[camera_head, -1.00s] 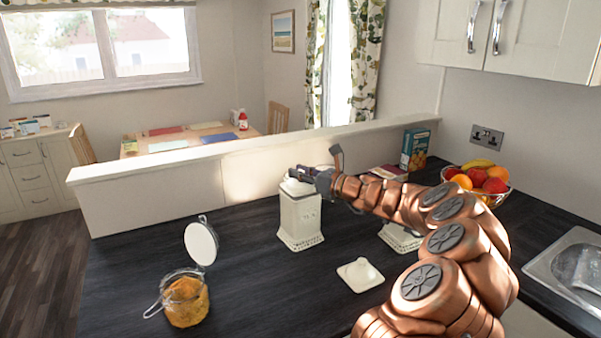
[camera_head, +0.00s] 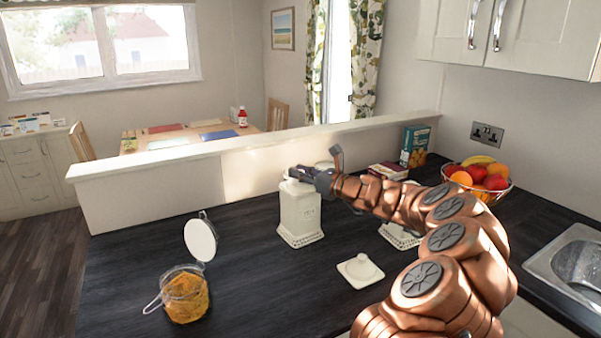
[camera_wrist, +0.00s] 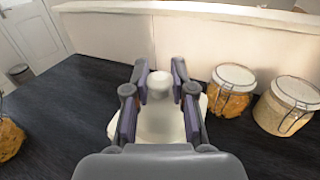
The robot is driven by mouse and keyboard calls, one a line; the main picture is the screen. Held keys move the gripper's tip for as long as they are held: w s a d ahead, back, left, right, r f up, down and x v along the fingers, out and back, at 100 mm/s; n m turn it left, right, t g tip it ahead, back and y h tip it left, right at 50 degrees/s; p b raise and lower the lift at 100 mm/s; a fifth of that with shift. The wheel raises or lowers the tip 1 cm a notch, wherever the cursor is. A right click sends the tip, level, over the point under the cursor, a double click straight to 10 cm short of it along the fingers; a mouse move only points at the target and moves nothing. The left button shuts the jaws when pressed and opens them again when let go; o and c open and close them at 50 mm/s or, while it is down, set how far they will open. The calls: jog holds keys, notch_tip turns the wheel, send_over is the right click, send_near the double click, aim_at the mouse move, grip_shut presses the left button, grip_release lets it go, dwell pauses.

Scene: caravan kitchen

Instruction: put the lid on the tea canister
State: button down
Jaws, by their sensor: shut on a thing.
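A cream square canister (camera_head: 300,215) stands upright on the dark counter, its label too small to read. My gripper (camera_head: 293,175) is at its top. In the wrist view my gripper (camera_wrist: 160,92) is shut on the round knob of a cream lid (camera_wrist: 160,122). The lid is at the canister's mouth; I cannot tell whether it is fully seated, since the fingers hide its edge. A second cream lid with a knob (camera_head: 360,270) lies on the counter, front right. Another cream canister (camera_head: 400,238) is mostly hidden behind my arm. I cannot tell which canister is for tea.
An open glass jar (camera_head: 185,297) with orange contents stands at the left front. Two closed glass jars (camera_wrist: 232,92) (camera_wrist: 288,107) stand right in the wrist view. A partition ledge (camera_head: 230,150) runs behind. A fruit bowl (camera_head: 485,182) and sink (camera_head: 575,265) are right.

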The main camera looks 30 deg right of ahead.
jog(key=c, duration=1.2)
grip_release()
jog(key=shift+c, duration=0.2)
jog(key=p+v, duration=0.2)
jog(key=v, duration=0.9)
